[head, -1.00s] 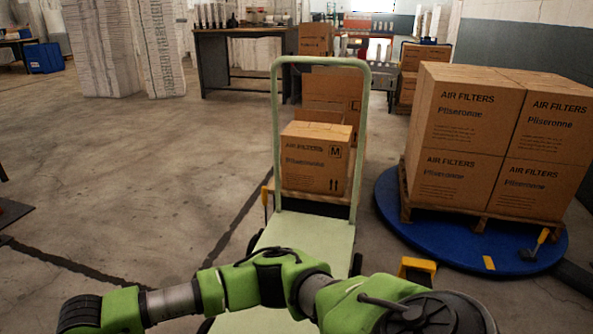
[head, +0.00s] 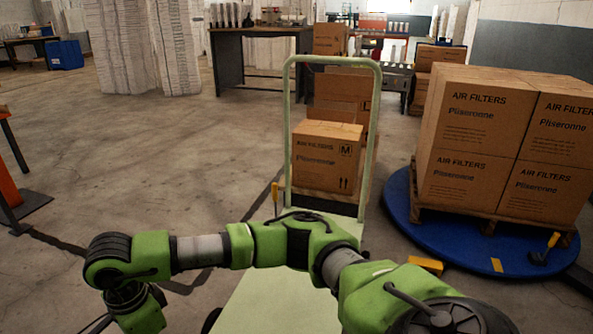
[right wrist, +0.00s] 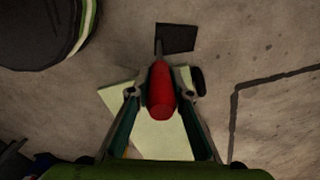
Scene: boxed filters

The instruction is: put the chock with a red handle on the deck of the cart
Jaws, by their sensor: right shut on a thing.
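The chock with a red handle (right wrist: 161,92) shows in the right wrist view, its dark block (right wrist: 177,38) at the far end of the handle. My right gripper (right wrist: 161,94) is shut on the red handle. The cart's pale green deck (right wrist: 160,140) lies below the gripper, partly hidden by it; the dark block appears against the floor past the deck's edge. In the head view the cart's deck (head: 285,300) is partly covered by my green right arm. The right gripper and chock are not visible there. My left gripper is in neither view.
The cart's upright handle frame (head: 288,120) stands before a stack of cartons (head: 325,160). At right, boxed filters (head: 500,140) stand on a pallet on a blue turntable (head: 400,205). Yellow-handled chocks (head: 275,200) (head: 545,250) lie nearby. An orange post (head: 8,185) is at left.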

